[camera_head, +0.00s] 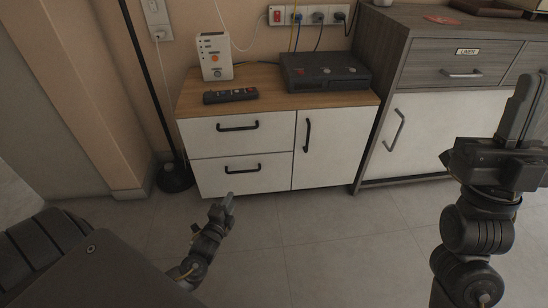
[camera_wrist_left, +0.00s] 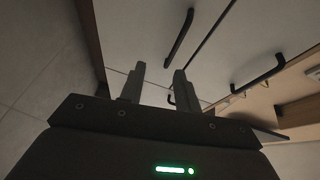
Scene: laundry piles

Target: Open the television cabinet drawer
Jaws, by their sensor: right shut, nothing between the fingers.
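The white television cabinet (camera_head: 270,140) has a wood top, two drawers on the left and a door on the right. The upper drawer has a black handle (camera_head: 238,127), and the lower drawer has another black handle (camera_head: 243,169). All fronts look closed flush. My left gripper (camera_head: 229,203) is low in front of the lower drawer, apart from its handle. My right gripper (camera_head: 524,105) is shut and empty, raised at the right.
A router (camera_head: 215,56), a remote (camera_head: 230,96) and a black set-top box (camera_head: 325,73) stand on the cabinet. A grey wood cabinet (camera_head: 430,60) is on the right. A lamp base (camera_head: 175,178) stands at the left. The floor in front is clear.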

